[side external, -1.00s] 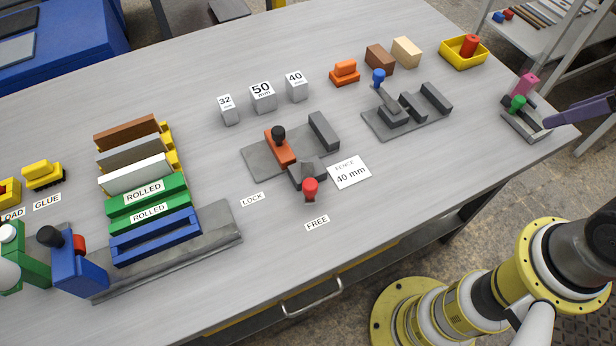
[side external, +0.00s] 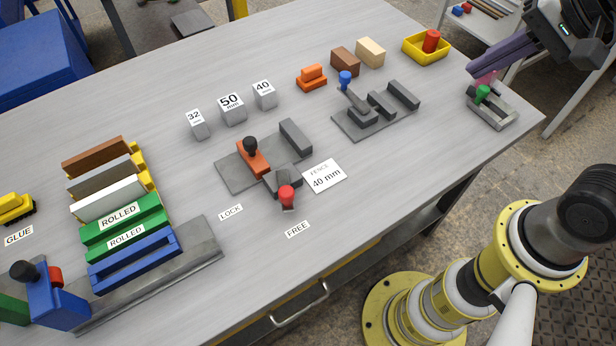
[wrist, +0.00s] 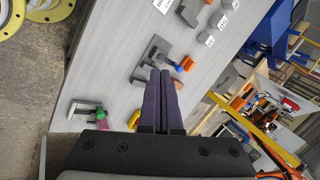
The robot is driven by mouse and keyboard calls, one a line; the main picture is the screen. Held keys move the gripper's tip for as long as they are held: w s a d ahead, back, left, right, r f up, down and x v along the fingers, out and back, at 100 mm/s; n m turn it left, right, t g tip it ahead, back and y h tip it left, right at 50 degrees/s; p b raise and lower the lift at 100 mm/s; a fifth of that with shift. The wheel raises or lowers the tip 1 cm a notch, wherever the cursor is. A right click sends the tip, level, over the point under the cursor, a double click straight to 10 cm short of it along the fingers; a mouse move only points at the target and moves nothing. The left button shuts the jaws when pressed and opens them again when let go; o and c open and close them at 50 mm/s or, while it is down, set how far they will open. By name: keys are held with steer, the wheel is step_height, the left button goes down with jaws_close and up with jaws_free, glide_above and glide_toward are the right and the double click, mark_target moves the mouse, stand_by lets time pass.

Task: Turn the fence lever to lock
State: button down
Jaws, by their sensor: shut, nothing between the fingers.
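The fence fixture (side external: 237,172) is a grey plate with an orange block and black knob on it. Its fence lever (side external: 286,197) has a red knob and points toward the front edge, on the side of the FREE label (side external: 298,229). The LOCK label (side external: 230,212) lies to the left of the knob. A card (side external: 325,176) reading "FENCE 40 mm" lies to the right. My gripper (side external: 472,72) is at the upper right, far from the lever, above the table's right end. Its purple fingers, also in the wrist view (wrist: 161,75), are together and empty.
A fixture with a blue knob (side external: 345,79) and one with a green knob (side external: 482,94) stand toward the right. A yellow tray (side external: 409,51) holds a red piece. Marked blocks (side external: 232,110) stand behind the fence. A rack of coloured boards (side external: 131,262) is at left.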

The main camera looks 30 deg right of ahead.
steer(key=w+a+f+m+g+y, duration=0.1)
steer(key=w+a+f+m+g, duration=0.1)
steer(key=a+f, duration=0.4)
steer(key=w+a+f+m+g+y, duration=0.1)
steer(key=w+a+f+m+g, duration=0.2)
steer(key=a, duration=0.7)
steer(key=w+f+m, duration=0.2)
steer(key=w+f, duration=0.1)
steer(key=f, duration=0.1)
steer(key=shift+w+a+m, duration=0.3)
steer(key=shift+g, duration=0.3)
steer(key=x, duration=1)
steer(key=shift+f, duration=0.2)
steer(key=a, duration=0.2)
steer(key=shift+w+a+r, duration=0.15)
steer(key=shift+w+a, duration=0.05)
steer(key=shift+a, duration=0.15)
steer(key=shift+w+a, duration=0.1)
steer(key=shift+a, duration=0.55)
